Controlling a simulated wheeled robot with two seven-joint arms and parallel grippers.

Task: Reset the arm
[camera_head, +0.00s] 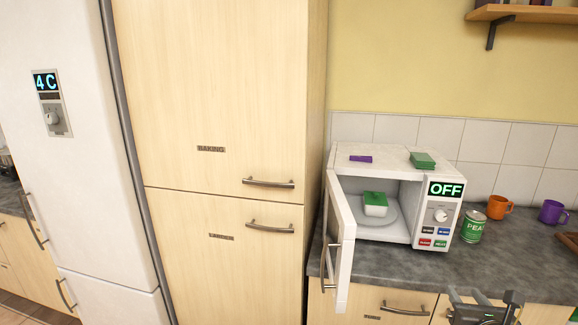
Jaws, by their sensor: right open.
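My right gripper (482,298) shows at the bottom right, in front of the counter's front edge. It is open, and I see nothing between its fingers. My left gripper is not in view.
A white microwave (372,158) stands on the grey counter (510,262), its door (343,245) swung open toward me. Tall cupboards are left.

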